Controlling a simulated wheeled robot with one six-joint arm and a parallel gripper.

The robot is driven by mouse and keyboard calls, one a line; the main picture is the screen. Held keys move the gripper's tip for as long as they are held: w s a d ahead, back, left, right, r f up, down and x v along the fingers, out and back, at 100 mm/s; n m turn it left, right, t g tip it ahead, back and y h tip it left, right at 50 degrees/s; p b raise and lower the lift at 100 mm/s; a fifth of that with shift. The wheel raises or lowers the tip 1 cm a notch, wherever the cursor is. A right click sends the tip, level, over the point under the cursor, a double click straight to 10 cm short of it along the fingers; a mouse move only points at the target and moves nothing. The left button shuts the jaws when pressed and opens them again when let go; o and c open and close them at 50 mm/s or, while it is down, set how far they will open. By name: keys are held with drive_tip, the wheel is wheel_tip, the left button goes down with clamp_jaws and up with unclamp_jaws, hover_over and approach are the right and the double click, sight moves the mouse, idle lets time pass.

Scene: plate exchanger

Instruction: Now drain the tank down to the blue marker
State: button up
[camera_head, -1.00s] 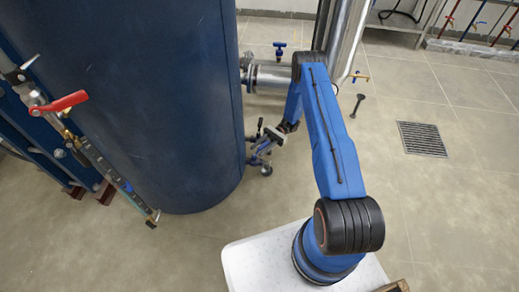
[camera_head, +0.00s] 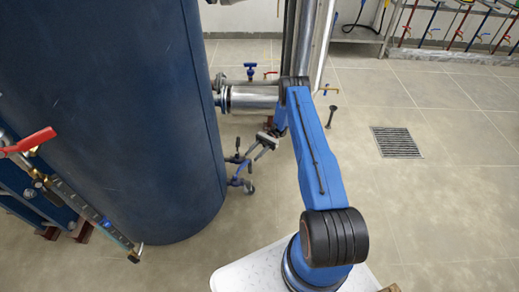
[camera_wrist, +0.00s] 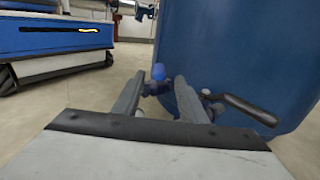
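The tank is a large dark blue cylinder (camera_head: 120,120) at the left in the head view; its lower side fills the right of the wrist view (camera_wrist: 235,55). Low at the tank's right side is a drain fitting (camera_head: 240,178) with valve parts. In the wrist view a black lever handle (camera_wrist: 248,109) and a blue knob (camera_wrist: 158,72) show there. My gripper (camera_wrist: 156,85) is open, its fingers pointing toward the fitting, with the knob beyond the gap.
A red-handled valve (camera_head: 28,142) tops the gauge.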

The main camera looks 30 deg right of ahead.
drive_tip(key=shift+v, duration=2.65)
